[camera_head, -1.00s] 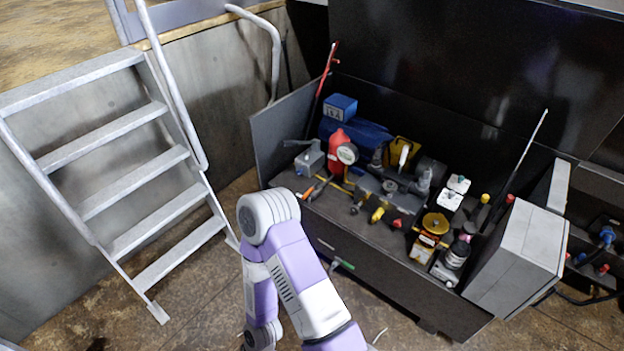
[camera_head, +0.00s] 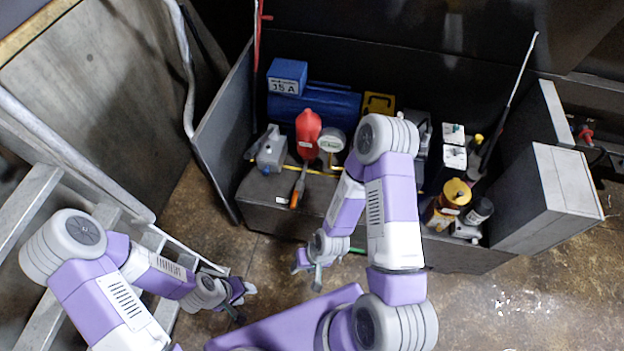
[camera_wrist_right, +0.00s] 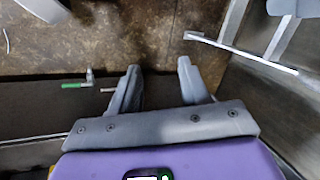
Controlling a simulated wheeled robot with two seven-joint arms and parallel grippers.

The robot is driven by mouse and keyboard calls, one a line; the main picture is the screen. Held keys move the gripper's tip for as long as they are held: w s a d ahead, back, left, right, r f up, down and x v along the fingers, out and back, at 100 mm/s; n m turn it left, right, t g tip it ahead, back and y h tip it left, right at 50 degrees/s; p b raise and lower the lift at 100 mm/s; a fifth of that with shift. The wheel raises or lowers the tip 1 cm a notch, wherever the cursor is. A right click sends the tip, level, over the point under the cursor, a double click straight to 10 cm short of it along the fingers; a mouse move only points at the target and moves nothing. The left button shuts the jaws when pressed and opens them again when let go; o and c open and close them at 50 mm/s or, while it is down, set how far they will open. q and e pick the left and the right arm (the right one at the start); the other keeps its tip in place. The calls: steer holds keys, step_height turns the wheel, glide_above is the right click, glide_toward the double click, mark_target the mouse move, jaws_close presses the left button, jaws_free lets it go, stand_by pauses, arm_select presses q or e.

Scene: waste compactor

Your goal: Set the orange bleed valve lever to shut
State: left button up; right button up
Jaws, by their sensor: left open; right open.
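An orange-gripped lever (camera_head: 296,190) juts forward over the front edge of the machine bench, below a red bottle-shaped part and left of a round gauge. I take it to be the bleed valve lever; its pivot is too small to make out. My right gripper (camera_head: 309,276) is in front of the bench, below the lever and apart from it. In the right wrist view this gripper (camera_wrist_right: 160,82) is open with nothing between its fingers. My left gripper (camera_head: 243,300) is open and empty, lower left, over the floor by the stairs.
A red part (camera_head: 308,132), gauge (camera_head: 332,141) and grey box (camera_head: 270,152) crowd around the lever. A green-handled part (camera_wrist_right: 74,85) shows low on the bench front in the right wrist view. Metal stairs (camera_head: 30,205) stand at left. My right arm covers the bench middle.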

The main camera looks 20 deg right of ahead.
steer(key=w+a+f+m+t+b, duration=0.1)
steer(key=w+f+t+b, duration=0.15)
steer(key=w+f, duration=0.35)
steer(key=m+t+h+b, duration=0.6)
steer(key=m+t+h, duration=0.2)
steer(key=m+t, duration=0.35)
glide_toward(294, 199)
steer(key=w+f, duration=0.2)
steer(key=shift+n, duration=0.45)
steer(key=x, duration=0.2)
steer(key=b+x, duration=0.1)
steer(key=x, duration=0.1)
steer(key=b+x, duration=0.1)
steer(key=x, duration=0.1)
steer(key=shift+w+d+r, duration=0.1)
steer(key=shift+d+r, duration=0.05)
steer(key=shift+d, duration=0.2)
steer(key=shift+w+d, duration=0.15)
steer(key=shift+w, duration=0.6)
jaws_close()
